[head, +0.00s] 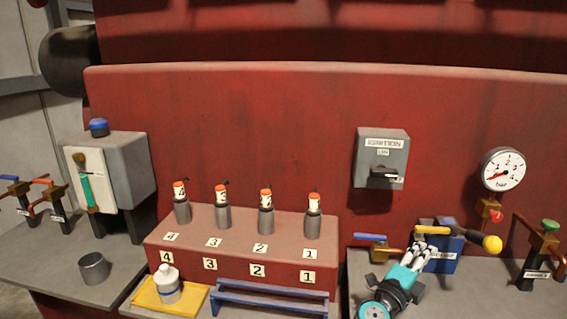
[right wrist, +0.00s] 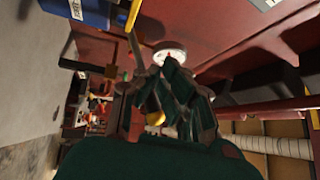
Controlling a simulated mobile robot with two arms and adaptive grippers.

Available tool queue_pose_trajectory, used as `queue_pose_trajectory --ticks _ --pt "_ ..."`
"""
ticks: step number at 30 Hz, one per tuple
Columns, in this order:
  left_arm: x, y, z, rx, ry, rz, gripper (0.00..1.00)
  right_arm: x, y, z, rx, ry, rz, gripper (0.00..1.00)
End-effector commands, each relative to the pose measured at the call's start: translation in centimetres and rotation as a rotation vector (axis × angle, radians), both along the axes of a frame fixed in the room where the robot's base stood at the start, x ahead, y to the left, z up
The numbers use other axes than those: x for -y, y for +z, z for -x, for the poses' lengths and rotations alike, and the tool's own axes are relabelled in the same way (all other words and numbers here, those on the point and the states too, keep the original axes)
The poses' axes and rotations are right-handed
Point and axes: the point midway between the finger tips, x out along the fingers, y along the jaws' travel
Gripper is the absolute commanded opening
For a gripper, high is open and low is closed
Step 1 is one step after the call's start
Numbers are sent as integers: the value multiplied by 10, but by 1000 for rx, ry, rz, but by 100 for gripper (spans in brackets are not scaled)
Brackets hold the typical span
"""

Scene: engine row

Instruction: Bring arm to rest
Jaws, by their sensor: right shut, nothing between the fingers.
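My right gripper (head: 424,250) is at the lower right of the head view, over the right ledge. Its fingers are together and hold nothing. The fingers overlap the front of a blue box (head: 447,262) in the picture; I cannot tell whether they touch it. In the right wrist view the shut fingers (right wrist: 174,72) point toward the red wall, with the gauge's pale dial (right wrist: 169,54) behind them. My left gripper is in neither view.
A yellow-knobbed lever (head: 490,243), a blue-handled valve (head: 371,238) and a green-knobbed valve (head: 548,232) stand close around the right gripper. The gauge (head: 503,169) and ignition box (head: 382,158) are on the wall. Several numbered cylinders stand on the red block (head: 230,260).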

Motion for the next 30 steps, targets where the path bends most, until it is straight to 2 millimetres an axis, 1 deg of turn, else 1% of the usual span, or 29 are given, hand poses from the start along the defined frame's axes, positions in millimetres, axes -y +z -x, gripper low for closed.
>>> queue_pose_trajectory --ticks 1,2,4,5,6,7,8,9,10,11,12,14,15,17,18,21,24,27,30 --pt "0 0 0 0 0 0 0 -14 8 2 -4 89 106 0" --pt "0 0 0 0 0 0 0 -26 14 3 -12 153 177 0" --pt "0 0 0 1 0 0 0 -60 20 6 -48 312 344 0" --pt "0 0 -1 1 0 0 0 -76 20 8 -73 382 412 0" --pt "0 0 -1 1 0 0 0 -98 16 13 -113 474 498 0" --pt "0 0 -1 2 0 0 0 -115 10 18 -150 542 563 0" --pt "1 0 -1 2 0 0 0 -131 3 23 -191 609 622 0" --pt "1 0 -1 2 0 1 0 -151 -10 32 -253 698 698 0" --pt "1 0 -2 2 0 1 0 -166 -22 41 -306 764 752 0" --pt "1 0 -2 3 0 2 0 -179 -35 50 -363 830 802 0" --pt "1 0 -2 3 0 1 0 -194 -54 64 -446 913 864 0" --pt "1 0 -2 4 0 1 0 -210 -86 90 -587 1031 944 0" --pt "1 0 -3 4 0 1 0 -218 -108 110 -689 1105 988 0" --pt "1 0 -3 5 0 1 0 -222 -138 141 -849 1200 1038 0" --pt "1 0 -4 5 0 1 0 -221 -156 161 -947 1251 1059 0" --pt "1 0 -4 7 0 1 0 -213 -186 204 -1152 1338 1082 0" --pt "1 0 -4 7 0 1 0 -201 -204 238 -1315 1388 1081 0" --pt "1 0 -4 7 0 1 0 -189 -216 268 -1453 1421 1072 0" --pt "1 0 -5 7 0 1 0 -177 -223 295 -1576 1443 1053 0"
